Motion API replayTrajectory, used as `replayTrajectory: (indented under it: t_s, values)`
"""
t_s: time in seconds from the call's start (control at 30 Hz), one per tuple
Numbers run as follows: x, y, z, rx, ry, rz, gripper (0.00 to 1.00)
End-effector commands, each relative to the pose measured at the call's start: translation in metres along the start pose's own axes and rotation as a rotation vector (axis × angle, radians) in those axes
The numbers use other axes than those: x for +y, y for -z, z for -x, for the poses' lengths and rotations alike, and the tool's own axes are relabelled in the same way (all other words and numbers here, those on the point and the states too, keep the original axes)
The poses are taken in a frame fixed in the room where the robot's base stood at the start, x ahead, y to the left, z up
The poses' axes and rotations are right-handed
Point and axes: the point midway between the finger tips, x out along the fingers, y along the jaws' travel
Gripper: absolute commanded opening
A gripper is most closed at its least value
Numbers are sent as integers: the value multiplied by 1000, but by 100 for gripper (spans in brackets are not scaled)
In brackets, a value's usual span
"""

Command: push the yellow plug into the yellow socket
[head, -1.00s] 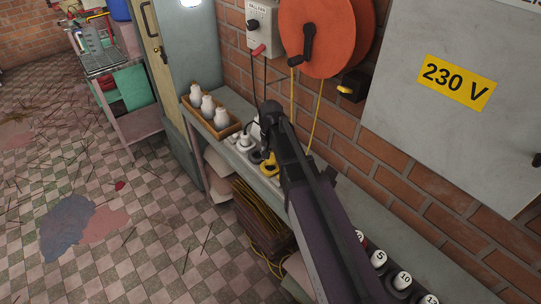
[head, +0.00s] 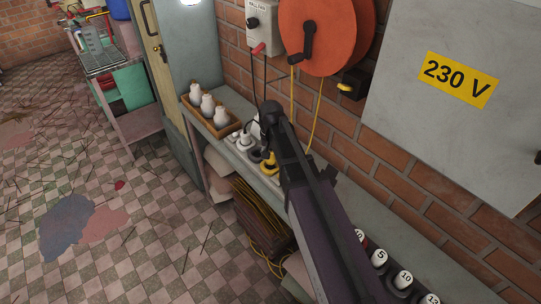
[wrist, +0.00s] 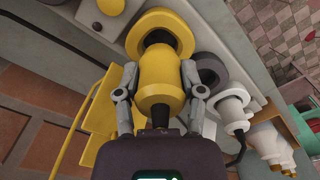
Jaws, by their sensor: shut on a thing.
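The yellow plug (wrist: 160,85) is between the two grey fingers of my gripper (wrist: 159,78), which is shut on it. In the wrist view the plug points at the yellow socket (wrist: 161,18), a thick ring with a dark opening. The plug's front end overlaps the near side of the ring; I cannot tell how deep it sits. In the head view some yellow of the plug and socket (head: 268,167) shows on the bench, beside my dark arm, which hides my gripper.
A dark ring socket (wrist: 212,70) and a white plug (wrist: 232,108) are close at the right in the wrist view. White bottles stand in a wooden tray (head: 207,121). Cables hang from an orange reel (head: 326,37) on the brick wall behind the narrow bench.

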Motion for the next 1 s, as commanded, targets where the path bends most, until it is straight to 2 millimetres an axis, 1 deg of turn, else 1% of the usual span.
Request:
replayTrajectory:
  t_s: [1.0]
  values:
    - [0, 0, -12, 0, 0, 0, 4]
